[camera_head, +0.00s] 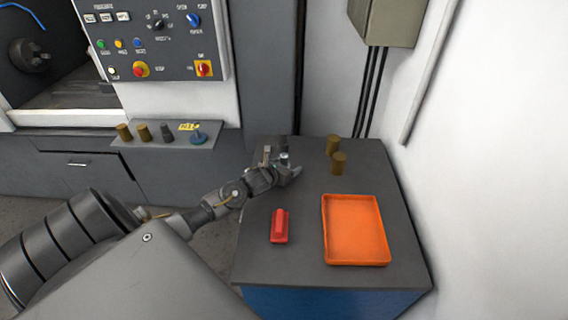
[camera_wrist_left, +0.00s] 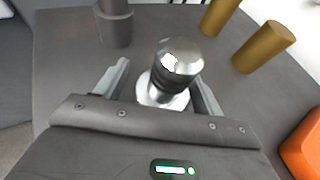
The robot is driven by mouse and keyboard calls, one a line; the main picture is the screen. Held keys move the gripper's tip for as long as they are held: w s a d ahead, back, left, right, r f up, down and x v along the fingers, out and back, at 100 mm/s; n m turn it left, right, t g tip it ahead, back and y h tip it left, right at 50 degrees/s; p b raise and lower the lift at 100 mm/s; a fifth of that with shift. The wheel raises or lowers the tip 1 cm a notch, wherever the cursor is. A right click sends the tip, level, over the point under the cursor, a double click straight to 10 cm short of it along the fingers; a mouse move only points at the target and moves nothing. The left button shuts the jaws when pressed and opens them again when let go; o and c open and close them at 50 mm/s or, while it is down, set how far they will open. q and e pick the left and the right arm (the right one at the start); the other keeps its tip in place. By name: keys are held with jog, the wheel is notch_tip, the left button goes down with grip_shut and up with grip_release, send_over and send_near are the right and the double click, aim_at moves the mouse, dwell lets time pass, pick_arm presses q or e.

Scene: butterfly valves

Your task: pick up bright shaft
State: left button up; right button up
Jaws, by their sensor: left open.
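The bright shaft (camera_wrist_left: 178,58) is a shiny silver piece with a dark ribbed middle and a bright base. It stands upright on the table between the two fingers of my left gripper (camera_wrist_left: 158,88) in the left wrist view. The fingers are apart, one on each side of it; I cannot tell whether either touches it. In the head view my left gripper (camera_head: 287,166) is over the back part of the table, with the top of the bright shaft (camera_head: 284,156) just showing at its fingers. My right gripper is not in view.
A dark grey shaft (camera_wrist_left: 115,27) and two brass cylinders (camera_head: 333,144) stand close by on the table (camera_head: 305,209). An empty orange tray (camera_head: 355,229) lies at the right, and a red object (camera_head: 280,226) at the front left. A wall borders the table's right.

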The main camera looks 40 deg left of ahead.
pick_arm(q)
jog(key=shift+c, duration=0.2)
grip_shut()
jog(key=shift+a+r, duration=0.1)
jog(key=shift+r, duration=0.05)
jog(key=shift+r, duration=0.1)
jog(key=shift+w+r, duration=0.1)
jog(key=shift+r, duration=0.5)
jog(key=s+a+r+b, duration=0.1)
jog(key=s+r+b, duration=0.3)
jog(key=s+r, duration=0.7)
jog(key=s, duration=0.3)
jog(key=shift+a+r, duration=0.2)
jog(key=shift+r, duration=0.05)
